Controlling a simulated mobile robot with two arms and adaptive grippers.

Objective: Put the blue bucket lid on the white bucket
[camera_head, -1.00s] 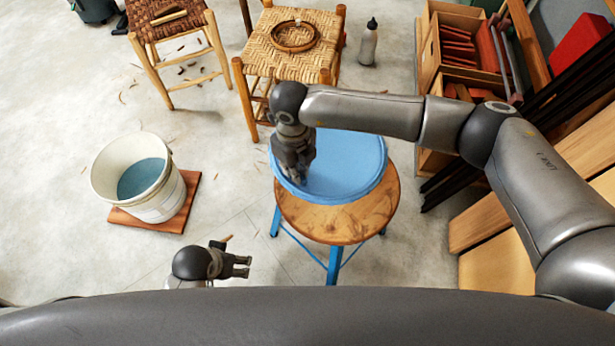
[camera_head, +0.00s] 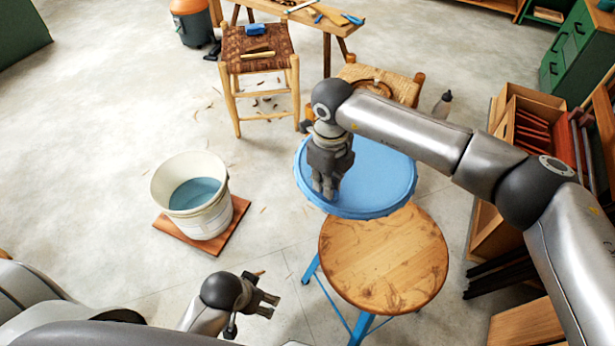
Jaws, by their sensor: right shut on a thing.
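The blue bucket lid (camera_head: 378,182) is in the head view, held above and behind the round wooden stool, overlapping its far edge in the picture. My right gripper (camera_head: 326,190) is shut on the lid at its left part; the fingertips hide the exact grip point. The white bucket (camera_head: 207,217) stands upright and open at the left, with blue-grey contents showing inside. The lid is to the right of the bucket and apart from it. My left gripper (camera_head: 268,304) is low in the picture, empty, with its fingers apart.
The bucket stands on a reddish-brown board (camera_head: 232,228) on the floor. The wooden stool (camera_head: 385,262) has blue legs and a bare top. Woven stools (camera_head: 257,43) stand behind, and a wooden crate (camera_head: 510,150) is at the right. Floor between bucket and stool is clear.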

